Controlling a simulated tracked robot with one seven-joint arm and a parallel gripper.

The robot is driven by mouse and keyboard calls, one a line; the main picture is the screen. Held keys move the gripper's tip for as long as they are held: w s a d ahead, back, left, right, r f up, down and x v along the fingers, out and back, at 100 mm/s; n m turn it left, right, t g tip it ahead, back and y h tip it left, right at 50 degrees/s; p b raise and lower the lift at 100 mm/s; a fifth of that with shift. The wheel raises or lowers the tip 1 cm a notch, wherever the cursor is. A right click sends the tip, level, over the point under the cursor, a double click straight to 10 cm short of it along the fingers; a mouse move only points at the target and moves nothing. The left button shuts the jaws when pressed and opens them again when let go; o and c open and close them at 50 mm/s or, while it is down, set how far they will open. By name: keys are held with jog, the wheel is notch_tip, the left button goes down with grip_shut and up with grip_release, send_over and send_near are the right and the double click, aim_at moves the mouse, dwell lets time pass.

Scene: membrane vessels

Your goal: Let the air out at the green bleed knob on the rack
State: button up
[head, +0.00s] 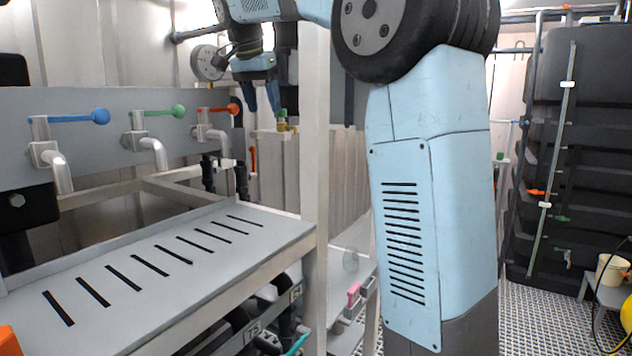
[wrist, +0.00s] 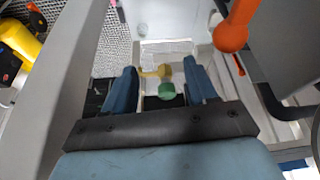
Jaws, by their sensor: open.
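The green bleed knob (head: 283,113) sits on a small brass fitting (head: 282,126) on the rack, behind the upright post. In the wrist view the green knob (wrist: 167,91) shows between my blue fingers, with the brass fitting (wrist: 162,72) beside it. My gripper (head: 262,98) hangs from above, fingers down, just left of the knob in the head view. The fingers stand apart in the wrist view (wrist: 160,70), with nothing gripped. I cannot tell the height gap between fingertips and knob.
Blue (head: 92,117), green (head: 170,112) and orange (head: 225,109) lever handles line the grey panel. The orange lever also shows close on the right in the wrist view (wrist: 232,32). A pale upright post (head: 314,130) stands right of the knob. A slotted tray (head: 200,240) lies in front.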

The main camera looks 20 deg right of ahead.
jog(key=s+a, duration=0.4)
jog(key=s+d+f+n+y, duration=0.1)
jog(key=s+d+f+n, duration=0.1)
jog(key=s+f, duration=0.2)
jog(key=s+d+f+n+t, duration=0.1)
jog(key=s+d+f+n, duration=0.1)
jog(key=s+f, duration=0.3)
jog(key=s+d+f+n+y, duration=0.1)
jog(key=s+f, duration=0.4)
jog(key=s, duration=0.5)
jog(key=shift+s+d+n+y, duration=0.35)
jog(key=shift+d+n, duration=0.45)
jog(key=shift+d, duration=0.6)
jog(key=shift+t, duration=0.3)
jog(key=s+d+f+n, duration=0.1)
jog(key=s+f+n, duration=0.1)
jog(key=s+f, duration=0.7)
jog(key=shift+d+f+n+t+y, duration=0.3)
jog(key=shift+f+t+y, duration=0.1)
jog(key=shift+f, duration=0.45)
jog(key=shift+s, duration=0.1)
